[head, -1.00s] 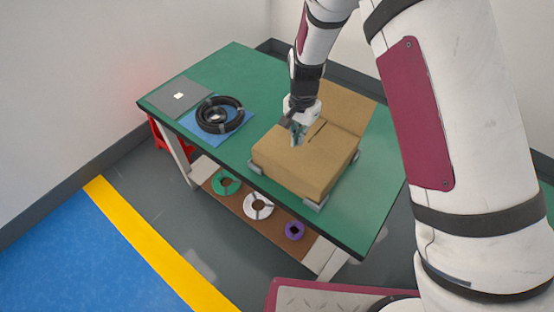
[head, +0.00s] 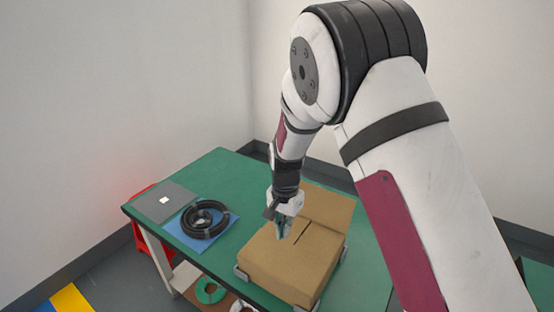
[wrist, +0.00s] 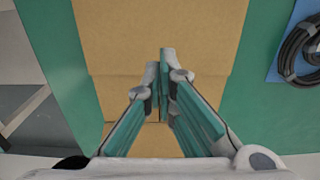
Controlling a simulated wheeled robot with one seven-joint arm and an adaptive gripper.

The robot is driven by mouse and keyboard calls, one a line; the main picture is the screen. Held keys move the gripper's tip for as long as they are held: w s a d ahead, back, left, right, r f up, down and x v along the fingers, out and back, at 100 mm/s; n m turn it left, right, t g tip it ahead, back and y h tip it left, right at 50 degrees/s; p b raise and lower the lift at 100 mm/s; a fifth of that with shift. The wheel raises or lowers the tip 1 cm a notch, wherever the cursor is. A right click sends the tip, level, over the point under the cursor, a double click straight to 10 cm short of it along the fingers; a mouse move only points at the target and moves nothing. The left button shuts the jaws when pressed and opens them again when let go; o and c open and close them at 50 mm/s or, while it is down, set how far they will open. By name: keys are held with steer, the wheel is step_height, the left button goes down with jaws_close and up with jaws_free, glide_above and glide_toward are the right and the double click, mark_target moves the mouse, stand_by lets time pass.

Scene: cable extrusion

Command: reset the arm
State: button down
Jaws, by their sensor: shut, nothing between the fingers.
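My gripper (head: 284,232) is over the cardboard box (head: 283,268) on the green table, pointing down, with its fingers together and nothing between them. In the wrist view the closed fingers of my gripper (wrist: 164,82) stand in front of the box top (wrist: 205,35). In the head view they overlap the box near its back left; I cannot tell the exact gap to its top. My arm bends high above the right side of the table.
A black cable coil (head: 190,226) lies on a blue mat (head: 232,224) left of the box. A grey plate (head: 150,207) lies at the table's left end. Green table top (head: 225,166) is free behind the coil. Spools, including a green one (head: 201,291), sit on the lower shelf.

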steer(key=s+d+r+n+t, duration=0.1)
steer(key=s+d+r, duration=0.25)
steer(key=r, duration=0.45)
steer(key=s+d+r+n+t+y, duration=0.1)
steer(key=s+d+r, duration=0.25)
steer(key=r, duration=0.35)
steer(key=s+d+r+n, duration=0.15)
steer(key=d+r, duration=0.25)
steer(key=r, duration=0.4)
steer(key=s+d+r+n+t, duration=0.1)
steer(key=s+d+r, duration=0.2)
steer(key=s, duration=0.6)
steer(key=s+d+r+n+t+h, duration=0.1)
steer(key=s+d, duration=0.4)
steer(key=s, duration=0.5)
step_height(320, 180, up, 3)
steer(key=shift+d+f+n+t, duration=0.15)
steer(key=shift+n+t, duration=0.2)
steer(key=shift+t, duration=0.45)
